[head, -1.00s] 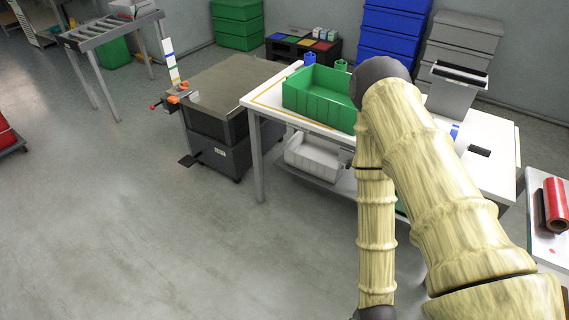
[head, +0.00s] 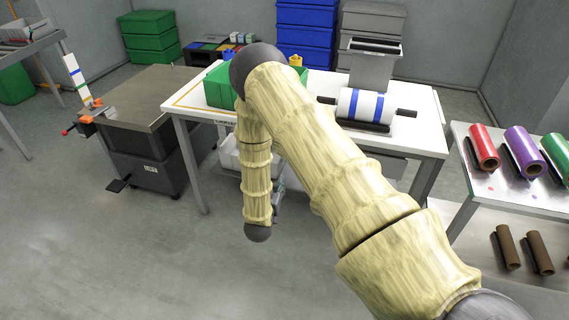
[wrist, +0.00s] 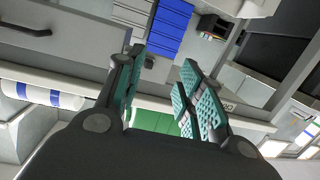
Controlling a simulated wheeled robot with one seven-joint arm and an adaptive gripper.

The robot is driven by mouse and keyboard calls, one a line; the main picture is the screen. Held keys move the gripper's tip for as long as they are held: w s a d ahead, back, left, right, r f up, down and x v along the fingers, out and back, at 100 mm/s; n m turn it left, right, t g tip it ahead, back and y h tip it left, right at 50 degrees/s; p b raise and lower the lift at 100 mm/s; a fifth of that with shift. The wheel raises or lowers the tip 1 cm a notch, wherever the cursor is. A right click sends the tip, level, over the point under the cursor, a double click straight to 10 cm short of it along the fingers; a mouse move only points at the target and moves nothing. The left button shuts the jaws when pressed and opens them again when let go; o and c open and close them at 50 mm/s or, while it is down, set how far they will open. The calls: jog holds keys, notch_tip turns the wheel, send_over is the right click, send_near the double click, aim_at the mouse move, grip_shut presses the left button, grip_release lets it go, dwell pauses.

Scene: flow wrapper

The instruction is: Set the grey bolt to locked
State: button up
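I cannot make out the grey bolt in either view. My gripper (wrist: 160,85) is open and empty in the wrist view, with its two teal-padded fingers apart. In the head view the gripper is mostly hidden by my arm, low in front of the white table (head: 420,135). In the wrist view a green surface shows between and beyond the fingers. A roll holder with a white and blue roll (head: 360,104) stands on the table; a similar roll shows at the left of the wrist view (wrist: 40,95).
A green bin (head: 218,88) stands on the table, partly behind my arm. A lift cart (head: 145,95) is to the left. A rack with red, purple and green rolls (head: 520,142) is to the right. The floor at front left is clear.

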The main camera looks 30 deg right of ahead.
jog(key=w+d+r+m+h, duration=0.1)
jog(key=w+d+r+h, duration=0.1)
jog(key=w+d, duration=0.7)
jog(key=shift+d+r+m, duration=0.3)
jog(key=shift+d+r, duration=0.05)
jog(key=shift+d, duration=0.3)
grip_shut()
